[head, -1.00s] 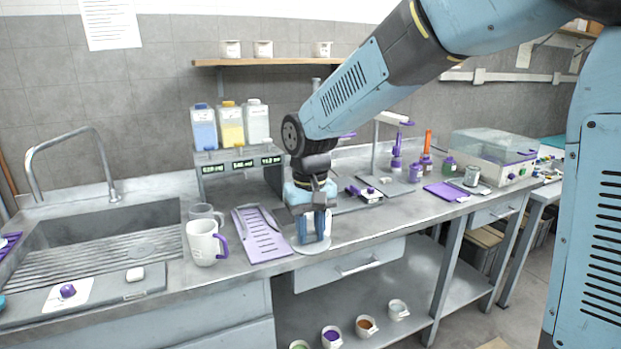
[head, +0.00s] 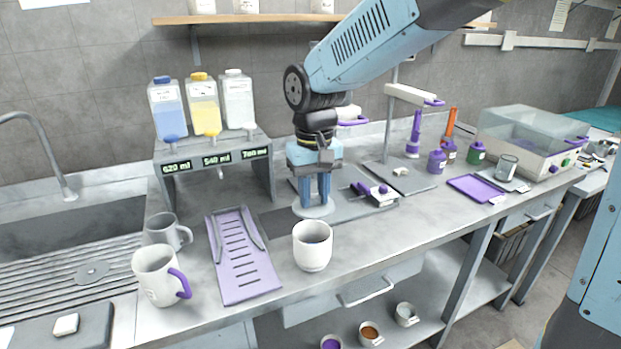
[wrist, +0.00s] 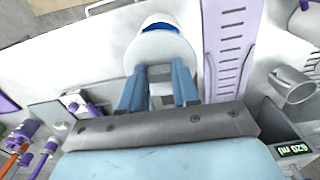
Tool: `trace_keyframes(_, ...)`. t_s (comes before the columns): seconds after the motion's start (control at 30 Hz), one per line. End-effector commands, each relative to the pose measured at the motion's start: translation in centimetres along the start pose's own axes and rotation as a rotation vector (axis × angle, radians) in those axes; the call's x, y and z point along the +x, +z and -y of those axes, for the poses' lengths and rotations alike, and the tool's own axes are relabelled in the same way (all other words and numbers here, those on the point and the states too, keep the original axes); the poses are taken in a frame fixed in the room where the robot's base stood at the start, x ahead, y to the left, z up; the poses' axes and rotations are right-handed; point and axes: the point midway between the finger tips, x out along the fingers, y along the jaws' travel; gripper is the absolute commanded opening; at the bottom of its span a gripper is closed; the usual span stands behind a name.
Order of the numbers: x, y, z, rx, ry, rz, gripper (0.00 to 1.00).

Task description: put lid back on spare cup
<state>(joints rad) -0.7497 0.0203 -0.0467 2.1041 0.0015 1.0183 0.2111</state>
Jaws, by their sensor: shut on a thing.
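The spare cup appears to be the white handleless cup (head: 312,246) standing upright on the counter, its open top showing a dark inside. A pale round lid (head: 314,211) is below my gripper (head: 314,202), just behind the cup in the head view. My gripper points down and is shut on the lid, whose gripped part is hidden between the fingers. In the wrist view the lid (wrist: 160,46) lies beyond the fingertips (wrist: 160,85) and partly overlaps the cup (wrist: 158,20). I cannot tell how high the lid is above the counter.
A purple slotted tray (head: 243,262) lies left of the cup, beside a grey mug (head: 165,232) and a white mug (head: 158,277) with a purple handle. A dispenser stand (head: 222,165) with bottles is behind. A purple-handled tool (head: 375,192) lies to the right.

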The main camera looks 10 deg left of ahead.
Motion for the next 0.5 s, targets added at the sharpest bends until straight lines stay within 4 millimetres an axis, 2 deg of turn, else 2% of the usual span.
trace_keyframes(0.23,0.6,0.1,0.8,-0.018,0.000,0.001,0.02)
trace_keyframes(0.5,2.6,0.2,1.1,-0.023,0.000,0.002,0.02)
